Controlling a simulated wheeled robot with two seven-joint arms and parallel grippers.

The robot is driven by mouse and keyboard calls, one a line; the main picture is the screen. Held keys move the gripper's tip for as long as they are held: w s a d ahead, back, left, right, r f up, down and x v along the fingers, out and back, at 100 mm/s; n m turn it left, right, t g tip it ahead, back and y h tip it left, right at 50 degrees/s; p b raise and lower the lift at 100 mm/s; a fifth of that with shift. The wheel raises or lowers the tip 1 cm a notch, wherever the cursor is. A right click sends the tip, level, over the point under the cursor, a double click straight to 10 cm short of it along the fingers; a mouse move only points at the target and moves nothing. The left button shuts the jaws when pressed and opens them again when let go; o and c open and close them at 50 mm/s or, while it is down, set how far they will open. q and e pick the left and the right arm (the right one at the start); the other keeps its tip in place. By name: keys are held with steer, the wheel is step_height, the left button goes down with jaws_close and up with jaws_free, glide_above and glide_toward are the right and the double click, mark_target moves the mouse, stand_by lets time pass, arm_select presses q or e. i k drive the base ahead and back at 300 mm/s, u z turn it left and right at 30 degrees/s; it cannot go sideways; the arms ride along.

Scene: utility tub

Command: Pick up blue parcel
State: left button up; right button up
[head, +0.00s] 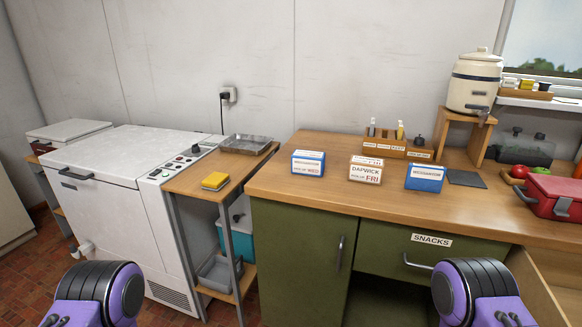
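A blue parcel (425,178) with a white label stands on the wooden counter (330,210), right of the middle. A second box (308,163), blue with a large white label, stands to the left on the same counter. Between them stands a white box (366,170) with red print that reads "DARWICK" and "FRI". The three stand apart from one another. Both grippers are out of view; only purple and black parts of my arms show at the bottom left and bottom right. Nothing of mine touches the boxes.
A wooden organiser (390,146) stands behind the boxes, and a dark flat mat (466,178) lies right of the blue parcel. A red cooler (556,194) is at the right. A drawer labelled "SNACKS" (431,256) is below the counter. The front counter strip is clear.

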mark_target(307, 162)
steer(key=u, duration=0.8)
steer(key=i, duration=0.75)
steer(key=z, duration=1.15)
